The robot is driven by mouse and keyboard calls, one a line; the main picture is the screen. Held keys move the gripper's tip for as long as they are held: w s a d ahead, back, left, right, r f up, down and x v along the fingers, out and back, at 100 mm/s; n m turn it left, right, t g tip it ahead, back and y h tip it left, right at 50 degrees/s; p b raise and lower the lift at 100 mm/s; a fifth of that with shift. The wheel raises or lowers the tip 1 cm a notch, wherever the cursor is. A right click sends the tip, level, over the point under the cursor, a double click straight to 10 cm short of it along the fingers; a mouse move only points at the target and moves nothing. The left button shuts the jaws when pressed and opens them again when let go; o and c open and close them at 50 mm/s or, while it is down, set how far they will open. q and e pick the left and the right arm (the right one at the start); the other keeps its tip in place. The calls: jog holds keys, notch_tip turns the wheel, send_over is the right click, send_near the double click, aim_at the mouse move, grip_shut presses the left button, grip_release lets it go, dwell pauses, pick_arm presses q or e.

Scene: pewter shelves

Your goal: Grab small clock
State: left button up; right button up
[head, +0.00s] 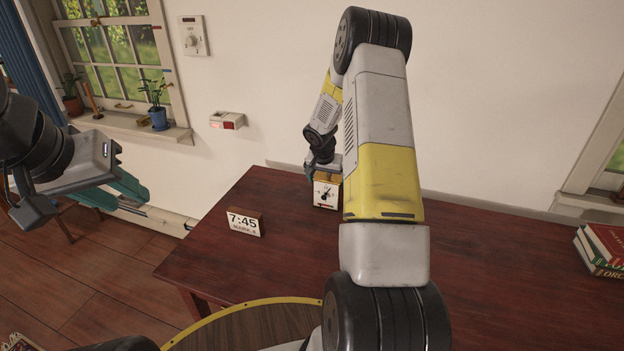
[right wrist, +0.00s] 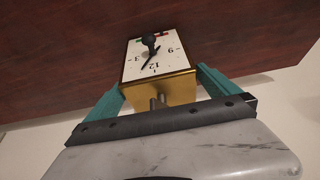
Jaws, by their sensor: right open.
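The small clock (head: 325,194) has a white dial and a gold case and stands on the dark red table (head: 270,275). In the right wrist view the clock (right wrist: 153,55) shows its dial upside down, with the gold top facing my palm. My right gripper (right wrist: 160,82) is open, with one teal finger on each side of the clock's case; whether either finger touches it I cannot tell. In the head view my right gripper (head: 324,178) is just above and around the clock, partly hidden by my arm. My left gripper (head: 122,198) is open and empty, left of the table.
A small sign reading 7:45 MARK A (head: 244,222) stands on the table left of the clock. Books (head: 602,248) lie at the far right. A round wooden surface with a yellow rim (head: 205,326) is in front. A wall is behind the table.

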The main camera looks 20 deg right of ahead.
jog(key=x, duration=0.3)
jog(key=shift+w+d+f, duration=0.1)
jog(key=shift+d, duration=0.05)
jog(key=shift+c, duration=0.2)
jog(key=c, duration=1.8)
